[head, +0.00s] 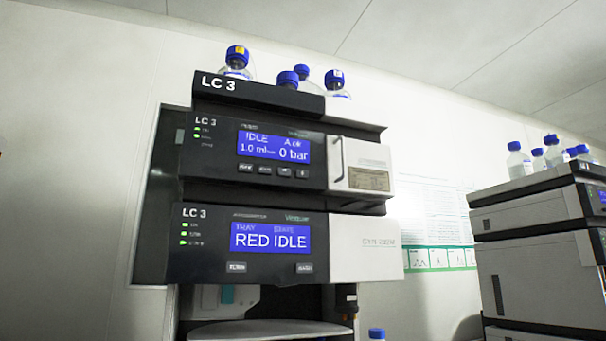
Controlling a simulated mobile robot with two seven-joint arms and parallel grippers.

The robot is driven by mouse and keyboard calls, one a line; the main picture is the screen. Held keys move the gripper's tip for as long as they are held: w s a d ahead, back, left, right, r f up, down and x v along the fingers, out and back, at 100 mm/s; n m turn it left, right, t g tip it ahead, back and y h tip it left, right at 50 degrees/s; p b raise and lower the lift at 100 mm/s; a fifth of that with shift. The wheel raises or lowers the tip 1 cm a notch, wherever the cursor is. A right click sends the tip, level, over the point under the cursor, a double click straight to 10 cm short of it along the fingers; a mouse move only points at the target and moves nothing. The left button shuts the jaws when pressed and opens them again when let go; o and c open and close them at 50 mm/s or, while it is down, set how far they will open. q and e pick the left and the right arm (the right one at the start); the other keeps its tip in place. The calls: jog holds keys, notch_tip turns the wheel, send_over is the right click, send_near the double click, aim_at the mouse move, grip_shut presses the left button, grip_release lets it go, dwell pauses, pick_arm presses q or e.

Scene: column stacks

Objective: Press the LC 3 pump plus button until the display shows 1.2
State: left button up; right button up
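The LC 3 pump (212,160) is the upper dark module of the LC 3 stack, under the top tray. Its blue display (273,147) reads IDLE, 1.0 ml/min and 0 bar. A row of small buttons (264,170) sits just below the display; their labels are too small to read, so I cannot tell which is the plus button. Green lights glow at the pump's left, under the LC 3 label. Neither of my grippers is in view.
Below the pump, the autosampler (207,262) shows RED IDLE on its display (270,239). Blue-capped bottles (288,80) stand on the LC 3 top tray (258,95). Another stack (530,270) with bottles is at right. A poster (440,257) hangs behind.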

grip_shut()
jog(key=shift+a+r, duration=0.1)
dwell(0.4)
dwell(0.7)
